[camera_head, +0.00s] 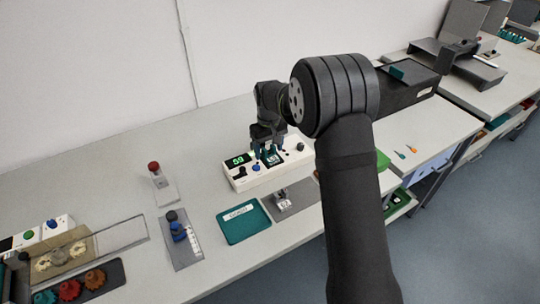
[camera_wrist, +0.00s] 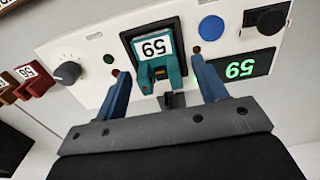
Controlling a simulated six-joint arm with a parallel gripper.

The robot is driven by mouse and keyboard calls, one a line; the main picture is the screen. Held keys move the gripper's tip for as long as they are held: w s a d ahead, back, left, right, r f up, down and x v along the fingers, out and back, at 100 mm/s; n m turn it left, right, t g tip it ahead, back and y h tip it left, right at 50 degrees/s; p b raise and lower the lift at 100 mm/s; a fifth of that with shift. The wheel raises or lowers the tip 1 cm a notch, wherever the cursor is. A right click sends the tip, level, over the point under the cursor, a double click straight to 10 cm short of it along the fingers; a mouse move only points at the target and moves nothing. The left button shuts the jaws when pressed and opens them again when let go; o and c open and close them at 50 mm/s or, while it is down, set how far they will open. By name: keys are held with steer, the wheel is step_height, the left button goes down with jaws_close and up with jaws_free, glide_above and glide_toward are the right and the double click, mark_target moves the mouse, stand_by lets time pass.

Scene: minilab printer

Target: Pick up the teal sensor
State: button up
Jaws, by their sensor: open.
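The teal sensor (camera_wrist: 172,67) carries a white label reading 59 and sits in a dark socket of a white panel device. In the wrist view my gripper (camera_wrist: 160,72) is open, with one blue finger on each side of the sensor; I cannot tell whether either finger touches it. In the head view my gripper (camera_head: 268,148) is low over the white device (camera_head: 242,182), and the sensor (camera_head: 273,157) shows small beneath it, partly hidden.
The device has a green display (camera_wrist: 242,68), a blue button (camera_wrist: 211,28) and a knob (camera_wrist: 68,73). Red and brown labelled pieces (camera_wrist: 35,80) lie at the wrist view's left. A teal tray (camera_head: 232,236) and a blue-topped item (camera_head: 178,230) stand on the bench.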

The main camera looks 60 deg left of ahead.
mark_target(270, 154)
steer(key=c, duration=1)
steer(key=shift+c, duration=0.3)
steer(key=shift+r, duration=0.45)
step_height(270, 154, up, 4)
steer(key=shift+w+d+f, duration=0.1)
steer(key=shift+w+f, duration=0.05)
steer(key=w+d+r, duration=0.6)
steer(key=w+d, duration=0.1)
steer(key=d, duration=0.1)
steer(key=shift+w+d+r, duration=0.2)
steer(key=shift+w+d, duration=0.05)
